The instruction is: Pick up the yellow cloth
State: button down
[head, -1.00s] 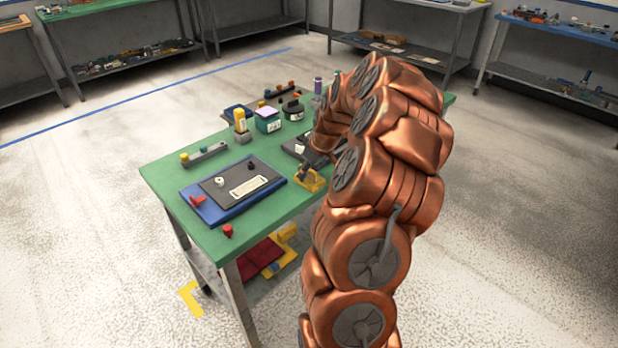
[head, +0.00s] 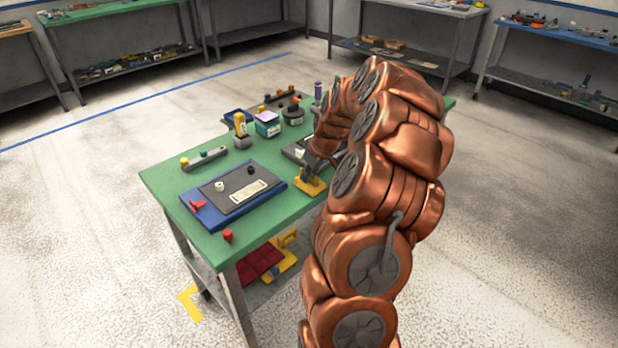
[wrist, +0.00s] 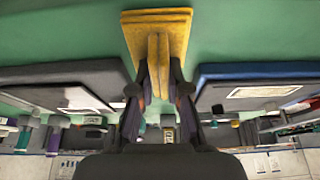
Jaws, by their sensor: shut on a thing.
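The yellow cloth (wrist: 158,32) shows at the top middle of the wrist view, with a raised fold between my fingertips. My gripper (wrist: 158,88) is shut on this fold, one dark finger on each side. In the head view the yellow cloth (head: 311,187) is at the green table's right front edge, below my gripper (head: 310,172). My copper arm hides part of the area beside it. I cannot tell whether the cloth is touching the table.
The green table (head: 190,228) carries a blue mat with a grey panel (head: 232,190) left of the cloth. A red peg (head: 228,236) stands near the front corner. Bottles and jars (head: 267,124) stand farther back. A lower shelf (head: 250,293) holds red and yellow items.

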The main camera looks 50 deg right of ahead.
aim_at(310, 185)
jog(key=shift+d+r+b, duration=0.1)
jog(key=shift+r+b, duration=0.3)
jog(key=shift+r, duration=1.15)
jog(key=shift+s+r, duration=0.15)
jog(key=shift+s+a, duration=0.6)
jog(key=shift+a, duration=0.2)
jog(key=s+a+r+b, duration=0.1)
jog(key=s+a+b, duration=0.2)
jog(key=s+a, duration=0.6)
jog(key=shift+s+a+r, duration=0.15)
jog(key=shift+s, duration=0.55)
jog(key=c, duration=1.8)
grip_release()
grip_shut()
